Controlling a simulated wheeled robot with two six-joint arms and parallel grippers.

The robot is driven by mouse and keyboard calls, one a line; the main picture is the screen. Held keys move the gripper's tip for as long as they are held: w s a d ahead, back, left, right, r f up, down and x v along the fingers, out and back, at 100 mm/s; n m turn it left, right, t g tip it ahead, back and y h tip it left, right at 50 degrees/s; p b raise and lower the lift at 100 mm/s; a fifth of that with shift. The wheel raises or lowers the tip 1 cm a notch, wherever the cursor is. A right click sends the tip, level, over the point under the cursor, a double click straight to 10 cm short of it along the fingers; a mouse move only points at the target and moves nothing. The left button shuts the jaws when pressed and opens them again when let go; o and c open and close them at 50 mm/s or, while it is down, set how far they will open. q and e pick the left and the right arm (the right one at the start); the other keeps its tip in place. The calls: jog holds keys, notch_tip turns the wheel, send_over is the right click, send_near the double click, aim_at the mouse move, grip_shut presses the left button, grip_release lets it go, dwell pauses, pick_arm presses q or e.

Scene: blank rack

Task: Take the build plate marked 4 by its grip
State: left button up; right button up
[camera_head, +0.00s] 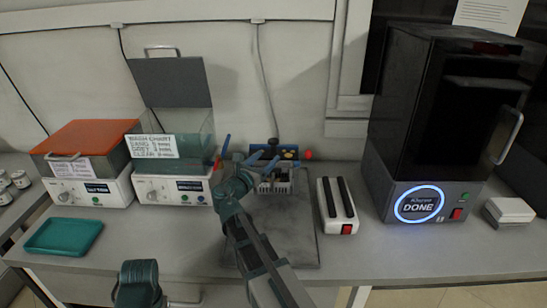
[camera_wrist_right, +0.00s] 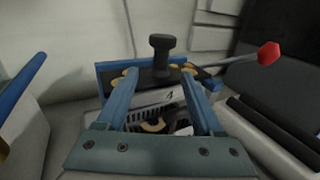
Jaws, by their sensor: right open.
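The build plate marked 4 (camera_wrist_right: 168,95) is in the middle of the right wrist view, its face partly hidden behind my fingers. Its black knob-like grip (camera_wrist_right: 161,45) stands up just beyond the fingertips. My right gripper (camera_wrist_right: 160,74) is open, one blue finger on each side of the plate's number, with the grip lying ahead between them. I cannot tell whether the fingers touch anything. In the head view my right gripper (camera_head: 264,159) is over the blue-backed fixture (camera_head: 290,152) at the bench's back. Only a teal part of my left arm shows at the bottom.
A red-tipped lever (camera_wrist_right: 268,53) sticks out right of the plate. A white block with two black bars (camera_head: 326,209) stands right of the grey mat (camera_head: 297,230). The cure machine (camera_head: 418,190) reads DONE. Two wash units and a teal tray (camera_head: 64,236) are left.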

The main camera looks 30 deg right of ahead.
aim_at(272, 152)
jog(key=x, duration=0.4)
grip_shut()
dwell(0.4)
